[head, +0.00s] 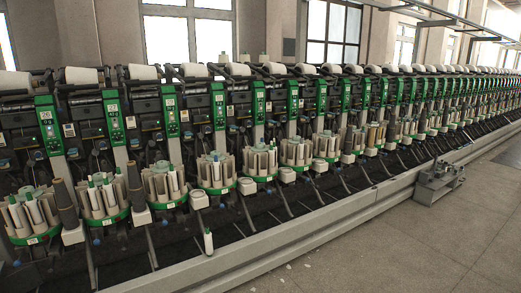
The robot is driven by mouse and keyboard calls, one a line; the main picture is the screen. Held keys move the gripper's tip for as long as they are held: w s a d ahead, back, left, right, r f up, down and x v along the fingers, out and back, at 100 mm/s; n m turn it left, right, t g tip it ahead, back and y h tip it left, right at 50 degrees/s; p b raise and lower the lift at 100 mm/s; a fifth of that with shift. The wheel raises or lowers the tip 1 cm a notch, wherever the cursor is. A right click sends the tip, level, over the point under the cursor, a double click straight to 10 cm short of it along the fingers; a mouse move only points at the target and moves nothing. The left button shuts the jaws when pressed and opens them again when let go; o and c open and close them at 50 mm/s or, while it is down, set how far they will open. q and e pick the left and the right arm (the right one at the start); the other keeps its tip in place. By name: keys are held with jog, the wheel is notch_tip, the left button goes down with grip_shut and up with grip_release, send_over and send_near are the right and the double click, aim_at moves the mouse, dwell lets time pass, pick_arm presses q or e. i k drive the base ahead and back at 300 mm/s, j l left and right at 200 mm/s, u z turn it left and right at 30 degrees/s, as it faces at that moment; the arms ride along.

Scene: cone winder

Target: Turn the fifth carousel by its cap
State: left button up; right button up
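A row of round carousels with green rims runs along the winder, shrinking toward the right. Each holds upright tubes, mostly beige, around a pale green cap. From the picture's left edge come the first carousel (32,215), the second (103,197), the third (163,183), the fourth (215,170) and the fifth (260,161). The fifth one's cap (261,150) is small and partly hidden by its tubes. I cannot tell whether the machine's own numbering matches this count. Neither of my grippers is in view.
A white tube with a green top (208,242) stands alone by the front rail (250,262). Dark cones (65,203) stand between some carousels. A grey metal carriage (438,182) sits at the rail on the right. The floor (420,240) at lower right is clear.

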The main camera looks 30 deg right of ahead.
aim_at(256, 158)
jog(key=i+l, duration=0.4)
jog(key=l, duration=0.15)
jog(key=i+l, duration=0.35)
jog(key=l, duration=0.15)
jog(key=i+l, duration=0.4)
jog(key=l, duration=0.15)
jog(key=i+l, duration=0.35)
jog(key=l, duration=0.2)
jog(key=i+l, duration=0.4)
jog(key=l, duration=0.15)
jog(key=k+z, duration=0.05)
